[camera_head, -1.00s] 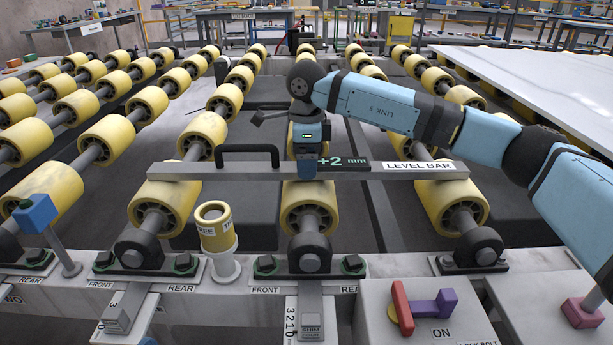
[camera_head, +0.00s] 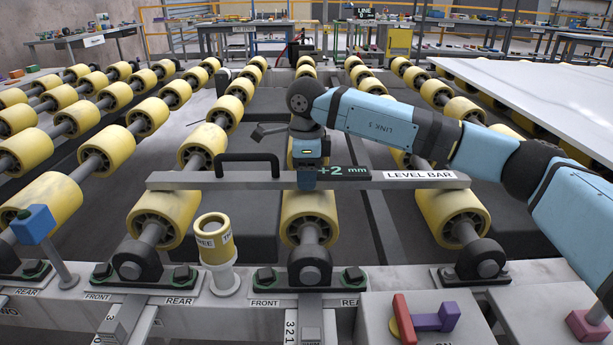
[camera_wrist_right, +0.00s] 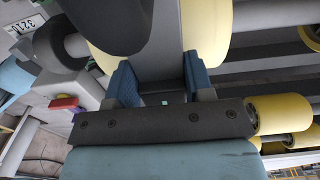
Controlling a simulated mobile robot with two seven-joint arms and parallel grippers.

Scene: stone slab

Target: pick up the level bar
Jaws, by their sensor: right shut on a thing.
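The level bar (camera_head: 412,180) is a long grey bar with a LEVEL BAR label, a black handle (camera_head: 246,157) and a dark "+2 mm" display (camera_head: 345,173). It spans left to right across the front yellow rollers, roughly level. My right gripper (camera_head: 307,181) comes down on its middle, just left of the display. In the right wrist view the blue fingers (camera_wrist_right: 160,82) are on either side of the grey bar (camera_wrist_right: 167,35), shut on it. I cannot tell whether the bar touches the rollers or hangs just above them. My left gripper is not in view.
A yellow cup-like holder (camera_head: 214,240) stands in front of the bar. A blue-topped lever (camera_head: 36,226) is at left, a red and purple switch (camera_head: 424,316) at front right. A pale stone slab (camera_head: 530,93) lies at right. Rows of rollers stretch behind.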

